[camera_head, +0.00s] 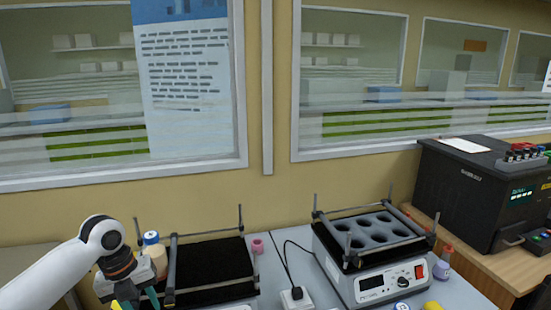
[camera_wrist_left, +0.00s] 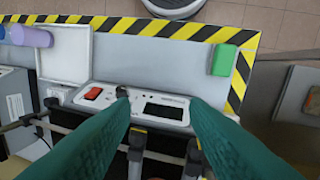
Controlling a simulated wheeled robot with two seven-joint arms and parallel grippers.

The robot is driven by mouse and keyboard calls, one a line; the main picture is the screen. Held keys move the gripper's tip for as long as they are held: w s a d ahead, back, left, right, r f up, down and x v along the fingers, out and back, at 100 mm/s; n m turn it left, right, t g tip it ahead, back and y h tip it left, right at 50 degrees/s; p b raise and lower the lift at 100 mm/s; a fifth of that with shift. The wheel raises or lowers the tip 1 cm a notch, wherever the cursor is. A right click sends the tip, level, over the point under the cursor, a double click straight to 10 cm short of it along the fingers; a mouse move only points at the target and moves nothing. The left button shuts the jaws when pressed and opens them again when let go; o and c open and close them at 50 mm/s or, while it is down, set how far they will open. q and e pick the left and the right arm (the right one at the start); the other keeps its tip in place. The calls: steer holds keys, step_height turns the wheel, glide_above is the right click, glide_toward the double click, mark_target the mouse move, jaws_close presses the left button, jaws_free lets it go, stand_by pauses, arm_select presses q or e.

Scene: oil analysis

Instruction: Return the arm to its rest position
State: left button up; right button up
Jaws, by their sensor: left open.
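My left arm (camera_head: 58,274) comes in from the lower left in the head view, bent at a white joint. My left gripper (camera_head: 138,302) hangs below it, beside the left end of a black-topped shaker (camera_head: 212,266). In the left wrist view, the teal fingers of my left gripper (camera_wrist_left: 160,108) are spread apart with nothing held between them. The shaker's white front panel (camera_wrist_left: 143,106), with a red switch and dark display, shows beyond and between the fingertips. My right gripper is not in view.
A blue-capped bottle (camera_head: 154,254) stands close behind my left gripper. A second device with a holed top (camera_head: 376,232) is at the right, near a black machine (camera_head: 470,190). A green block (camera_wrist_left: 224,60) lies near the striped table edge (camera_wrist_left: 180,27). A pink cap (camera_head: 257,246) is behind the shaker.

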arm_select(q)
steer(key=s+d+f+n+t+h, duration=0.1)
steer(key=s+d+f+n, duration=1)
steer(key=s+d+f, duration=0.25)
steer(key=s+a+f+n+t+y, duration=0.1)
steer(key=s+a+n, duration=0.2)
steer(key=s+n, duration=0.55)
steer(key=s+a+f+n+t+y, duration=0.1)
steer(key=s+a+n+y, duration=0.1)
steer(key=s+n, duration=0.65)
step_height(320, 180, down, 28)
steer(key=n+g, duration=0.1)
steer(key=s+a+f+g, duration=0.1)
steer(key=s+a+f, duration=0.2)
steer(key=s+f, duration=1.1)
steer(key=shift+s+a+g, duration=0.15)
steer(key=shift+s+g, duration=0.15)
steer(key=shift+s, duration=0.7)
